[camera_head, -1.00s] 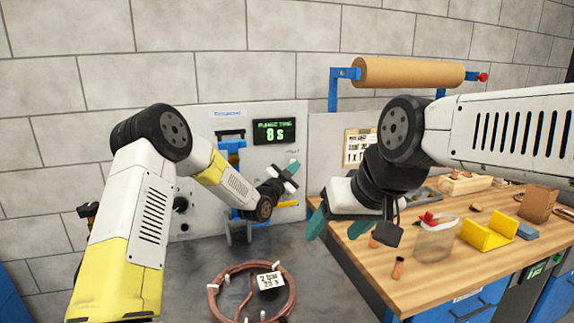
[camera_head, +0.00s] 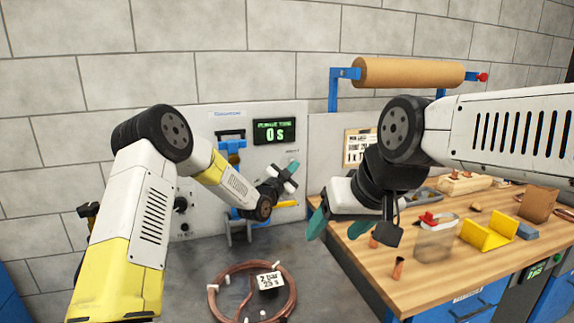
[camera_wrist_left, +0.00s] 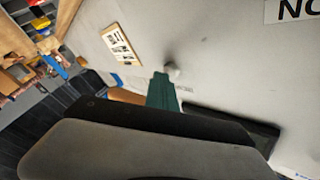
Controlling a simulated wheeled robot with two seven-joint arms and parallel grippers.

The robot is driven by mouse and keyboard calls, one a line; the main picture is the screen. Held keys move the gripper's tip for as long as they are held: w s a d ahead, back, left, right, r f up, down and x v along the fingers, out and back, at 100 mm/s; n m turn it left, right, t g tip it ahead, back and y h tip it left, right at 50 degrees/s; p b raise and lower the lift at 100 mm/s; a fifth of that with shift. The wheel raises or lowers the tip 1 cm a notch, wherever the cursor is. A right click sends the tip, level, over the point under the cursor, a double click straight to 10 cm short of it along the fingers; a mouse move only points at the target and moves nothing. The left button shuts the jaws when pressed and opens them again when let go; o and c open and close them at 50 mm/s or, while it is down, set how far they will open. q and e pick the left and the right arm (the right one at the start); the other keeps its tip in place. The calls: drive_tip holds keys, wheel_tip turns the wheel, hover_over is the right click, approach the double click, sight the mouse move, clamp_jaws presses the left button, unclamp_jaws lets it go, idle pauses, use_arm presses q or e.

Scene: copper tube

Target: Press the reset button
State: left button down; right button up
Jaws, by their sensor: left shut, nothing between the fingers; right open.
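The grey panel (camera_head: 210,122) on the wall carries a display (camera_head: 274,131) reading 0 s. My left gripper (camera_head: 294,164) is shut and empty, its green fingertips at the panel just below the display. In the left wrist view, the fingertips (camera_wrist_left: 163,88) reach a small pale round button (camera_wrist_left: 172,70) on the panel and overlap it; this seems to be the reset button. I cannot tell how far it is pressed in. In the head view the gripper hides it. My right gripper (camera_head: 318,212) is open and empty, beside the wooden workbench's left edge.
The wooden workbench (camera_head: 430,270) at right holds a clear container (camera_head: 434,242), a yellow holder (camera_head: 487,235) and small parts. A paper roll (camera_head: 410,72) stands behind it.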

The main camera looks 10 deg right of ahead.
use_arm(q)
drive_tip(key=shift+s+d, duration=0.1)
drive_tip(key=shift+s, duration=0.7)
drive_tip(key=shift+s, duration=0.1)
drive_tip(key=s, duration=0.2)
drive_tip(key=s+d, duration=0.1)
drive_tip(key=s, duration=0.1)
drive_tip(key=shift+s, duration=0.35)
